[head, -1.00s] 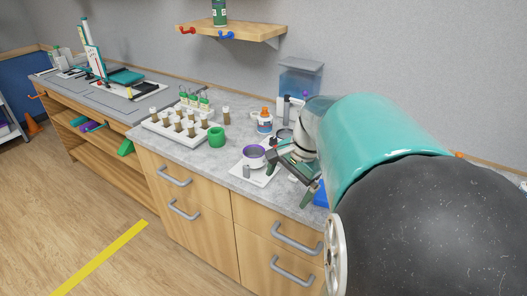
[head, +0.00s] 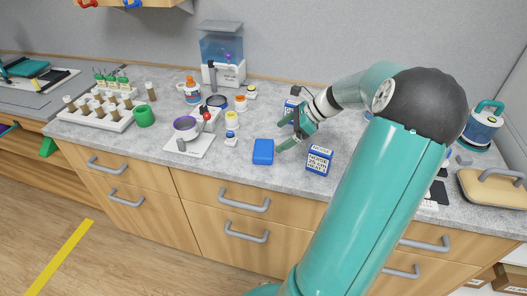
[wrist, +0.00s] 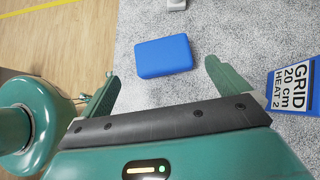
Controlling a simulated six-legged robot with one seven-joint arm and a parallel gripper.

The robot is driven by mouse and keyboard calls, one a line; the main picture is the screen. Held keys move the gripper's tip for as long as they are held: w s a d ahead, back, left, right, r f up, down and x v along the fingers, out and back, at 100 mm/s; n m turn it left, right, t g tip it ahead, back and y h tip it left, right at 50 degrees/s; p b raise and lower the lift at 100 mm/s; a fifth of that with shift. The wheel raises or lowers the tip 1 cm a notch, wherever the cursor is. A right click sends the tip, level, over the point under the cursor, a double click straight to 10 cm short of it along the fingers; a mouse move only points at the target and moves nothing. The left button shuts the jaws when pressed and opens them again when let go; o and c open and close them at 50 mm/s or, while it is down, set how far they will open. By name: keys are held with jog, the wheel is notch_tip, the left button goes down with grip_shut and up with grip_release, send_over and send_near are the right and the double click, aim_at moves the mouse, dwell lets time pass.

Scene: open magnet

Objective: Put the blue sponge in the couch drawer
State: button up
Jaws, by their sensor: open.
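The blue sponge (head: 263,151) lies flat on the grey speckled counter, near its front edge. It also shows in the wrist view (wrist: 164,56), ahead of and between the lines of my fingers. My gripper (head: 288,143) is open and empty, just right of the sponge and apart from it in the head view. Its two spread green fingers show in the wrist view (wrist: 162,80). Below the counter are wooden drawers with grey handles, such as this upper one (head: 225,192); all that show look shut. I cannot tell which is the couch drawer.
A blue-and-white labelled box (head: 319,160) stands close to the right of my gripper. A purple bowl (head: 186,127) on a white pad and small jars (head: 231,120) stand to the left. A tan-lidded box (head: 492,188) is at far right. The floor before the drawers is clear.

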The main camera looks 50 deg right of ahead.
aim_at(264, 148)
jog(key=x, duration=0.9)
jog(key=shift+d+f, duration=0.1)
jog(key=shift+f, duration=0.15)
jog(key=c, duration=0.8)
jog(key=shift+o, duration=0.2)
